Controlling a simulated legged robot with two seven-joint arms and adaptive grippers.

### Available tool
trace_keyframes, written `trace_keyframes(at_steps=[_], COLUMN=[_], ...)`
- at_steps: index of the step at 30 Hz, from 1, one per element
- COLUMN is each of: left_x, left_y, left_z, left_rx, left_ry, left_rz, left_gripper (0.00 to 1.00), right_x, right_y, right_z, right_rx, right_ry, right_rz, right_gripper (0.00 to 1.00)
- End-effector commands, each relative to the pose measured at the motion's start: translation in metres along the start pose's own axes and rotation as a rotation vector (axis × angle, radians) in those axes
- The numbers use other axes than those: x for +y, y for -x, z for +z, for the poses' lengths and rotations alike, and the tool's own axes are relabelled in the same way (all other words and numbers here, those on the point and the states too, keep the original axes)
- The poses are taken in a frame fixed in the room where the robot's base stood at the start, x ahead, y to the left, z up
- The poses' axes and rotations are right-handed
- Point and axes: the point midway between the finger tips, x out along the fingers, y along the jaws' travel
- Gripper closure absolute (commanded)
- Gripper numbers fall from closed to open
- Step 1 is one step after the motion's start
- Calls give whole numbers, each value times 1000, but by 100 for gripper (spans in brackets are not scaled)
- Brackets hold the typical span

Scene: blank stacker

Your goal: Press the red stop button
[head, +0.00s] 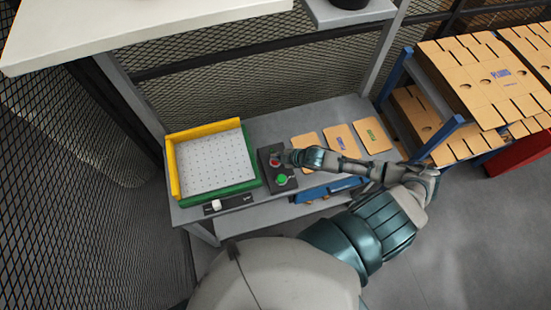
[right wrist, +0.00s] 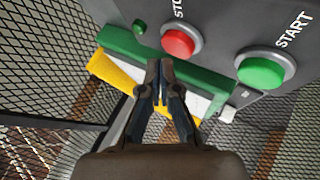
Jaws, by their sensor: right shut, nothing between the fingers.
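The red stop button (head: 275,162) sits on a dark control box (head: 266,183) on the grey bench. In the right wrist view the red button (right wrist: 178,43) has a pale ring and a partly cut-off label above it. The green START button (right wrist: 261,71) is to its right; in the head view it (head: 281,180) is nearer to me. My right gripper (head: 286,157) is shut and empty, close to the red button. In the right wrist view its closed fingertips (right wrist: 160,64) appear just below and left of the button; I cannot tell whether they touch it. My left gripper is not in view.
A perforated white plate (head: 212,163) with yellow and green edges lies left of the box. Several cardboard blanks (head: 342,140) lie on the bench to the right. A rack of stacked cardboard (head: 485,80) stands farther right. Wire mesh fencing (head: 230,75) surrounds the bench.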

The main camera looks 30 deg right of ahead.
Motion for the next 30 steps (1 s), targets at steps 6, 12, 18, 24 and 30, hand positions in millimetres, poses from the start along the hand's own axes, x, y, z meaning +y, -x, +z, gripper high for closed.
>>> trace_keyframes(at_steps=[6, 12, 18, 24, 30], left_x=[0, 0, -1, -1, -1], left_y=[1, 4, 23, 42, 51], left_z=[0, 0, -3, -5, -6], left_rx=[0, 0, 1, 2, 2], left_ry=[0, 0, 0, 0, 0], left_rz=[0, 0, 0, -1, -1], left_gripper=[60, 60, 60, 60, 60], right_x=[0, 2, 11, 21, 26], right_y=[0, 2, 15, 29, 36], right_z=[0, -2, -11, -21, -27], right_rx=[0, 0, 1, 1, 0], right_ry=[0, 0, 0, 1, 0], right_rz=[0, 0, 0, 0, 0], right_gripper=[100, 100, 100, 100, 100])
